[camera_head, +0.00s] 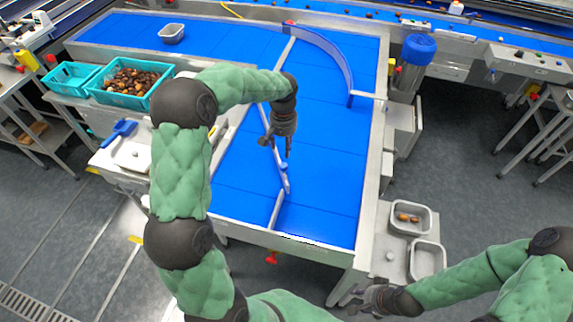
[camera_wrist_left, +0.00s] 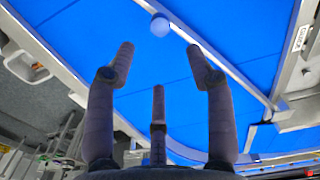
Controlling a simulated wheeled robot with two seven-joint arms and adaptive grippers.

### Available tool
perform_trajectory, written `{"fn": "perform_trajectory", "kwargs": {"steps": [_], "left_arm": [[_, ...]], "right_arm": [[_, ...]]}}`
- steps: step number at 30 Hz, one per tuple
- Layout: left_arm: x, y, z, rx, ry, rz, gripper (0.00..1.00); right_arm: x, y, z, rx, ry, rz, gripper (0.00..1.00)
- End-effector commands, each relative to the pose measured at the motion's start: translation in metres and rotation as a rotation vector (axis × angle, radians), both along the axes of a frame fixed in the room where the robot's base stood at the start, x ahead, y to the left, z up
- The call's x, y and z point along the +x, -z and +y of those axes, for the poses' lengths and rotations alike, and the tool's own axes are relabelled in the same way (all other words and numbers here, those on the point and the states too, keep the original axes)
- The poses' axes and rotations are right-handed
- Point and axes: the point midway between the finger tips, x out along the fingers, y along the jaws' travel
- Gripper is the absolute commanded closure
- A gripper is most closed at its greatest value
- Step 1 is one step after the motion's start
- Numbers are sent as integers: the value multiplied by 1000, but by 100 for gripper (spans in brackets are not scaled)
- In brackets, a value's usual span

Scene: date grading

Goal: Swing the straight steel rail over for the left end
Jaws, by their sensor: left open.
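The straight steel rail (camera_head: 267,122) lies slantwise over the blue belt, partly behind my left gripper. Its blue knob (camera_head: 284,166) is near its near end. In the left wrist view the rail (camera_wrist_left: 225,62) runs diagonally across the top, and the round knob (camera_wrist_left: 160,25) stands just beyond the fingertips. My left gripper (camera_head: 282,151) is above the belt, close to the knob. In the wrist view its fingers (camera_wrist_left: 160,55) are spread and empty, apart from the knob. My right gripper (camera_head: 350,300) is low at the right, with its fingers apart and empty.
A curved blue guide (camera_head: 340,65) stands at the far right of the belt (camera_head: 325,150). A short divider (camera_head: 275,210) is at the near end. Teal crates (camera_head: 98,90), one full of dates, stand left. Grey trays (camera_head: 428,259) sit by my right gripper.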

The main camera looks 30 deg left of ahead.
Motion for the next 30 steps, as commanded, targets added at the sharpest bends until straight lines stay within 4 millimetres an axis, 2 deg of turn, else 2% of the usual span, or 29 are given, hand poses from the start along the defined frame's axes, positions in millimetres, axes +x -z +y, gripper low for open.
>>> {"fn": "perform_trajectory", "kwargs": {"steps": [5,18,24,30], "left_arm": [[0,15,0,0,0,2,46],[-1,88,0,-1,1,3,46],[-1,105,0,-1,0,1,46],[0,108,0,-1,0,-1,46]], "right_arm": [[0,2,0,0,0,0,60],[0,8,0,0,0,0,60],[0,10,0,0,0,0,60],[0,10,0,0,0,0,60]]}}
